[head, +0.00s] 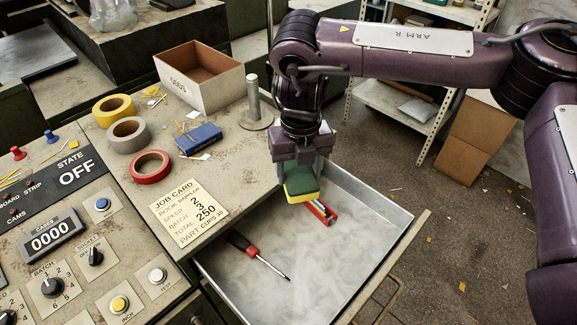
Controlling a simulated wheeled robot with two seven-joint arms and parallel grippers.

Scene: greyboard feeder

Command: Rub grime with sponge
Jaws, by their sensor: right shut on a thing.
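A sponge (301,184) with a green top and a yellow underside shows in the head view, at the back left part of an open metal drawer. My right gripper (302,168) points down and is shut on the sponge. I cannot tell whether the sponge touches anything below it. Greyish smudges that may be grime (310,245) spread over the drawer floor. My left gripper is not in view.
The drawer (385,218) also holds a red-handled screwdriver (243,243) and a red tool (321,212) beside the sponge. Tape rolls (150,167), a blue box (199,138), an open carton (210,95) and a metal post (254,100) stand on the bench left of my arm.

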